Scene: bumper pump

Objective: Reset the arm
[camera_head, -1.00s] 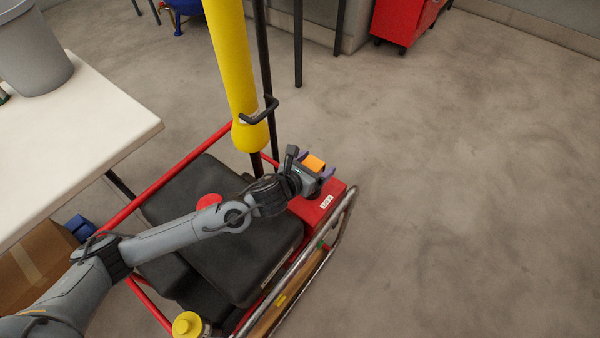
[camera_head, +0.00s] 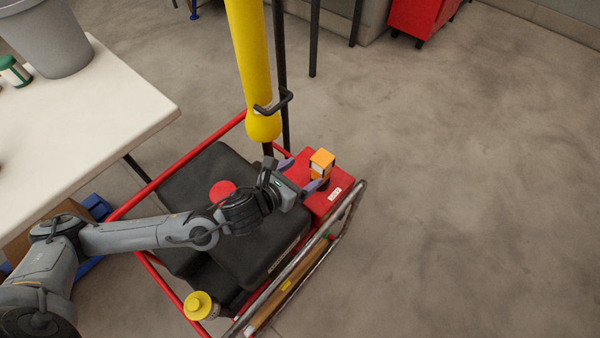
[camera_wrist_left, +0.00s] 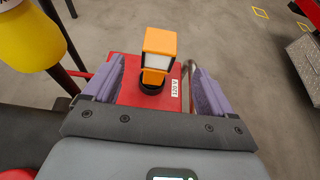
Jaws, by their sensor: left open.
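My left arm comes in from the left over the machine. Its gripper (camera_head: 302,176) is open, with purple fingers apart. An orange block-shaped part with a pale face (camera_head: 321,163) stands upright on the machine's red box (camera_head: 328,200). In the left wrist view the orange part (camera_wrist_left: 159,52) sits on a black round base, beyond and between the open fingers, with space on both sides. The bumper machine has a black body (camera_head: 213,181) and a red tube frame (camera_head: 178,176). My right gripper is not in view.
A yellow padded post (camera_head: 250,66) with a black handle (camera_head: 274,105) rises behind the gripper. A white table (camera_head: 95,110) with a grey bin (camera_head: 47,35) is at the left. A yellow cap (camera_head: 199,305) is at the front. The floor at the right is clear.

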